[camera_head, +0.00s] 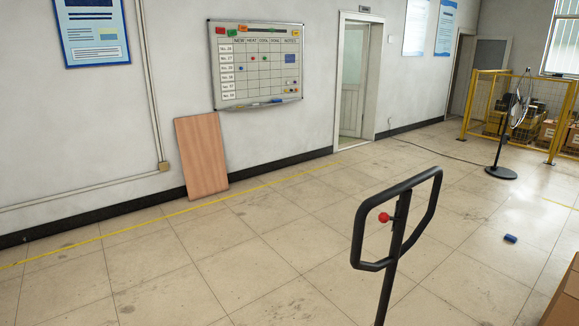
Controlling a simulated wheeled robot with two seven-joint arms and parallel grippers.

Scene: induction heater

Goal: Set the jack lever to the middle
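A black looped handle (437,205) on a black post (389,285) stands upright at the lower right of the middle in the head view. A small lever with a red ball knob (384,217) sits inside the loop, near its left side. The foot of the post and whatever it belongs to are cut off by the lower edge. Whether the lever is up, middle or down cannot be told from this angle. Neither of my grippers is in view.
A brown board (201,155) leans on the left wall below a whiteboard (256,64). A blue object (510,239) lies on the floor at right. A standing fan (502,172) and yellow fence (466,104) are behind. A cardboard box (566,305) is at lower right. The left floor is clear.

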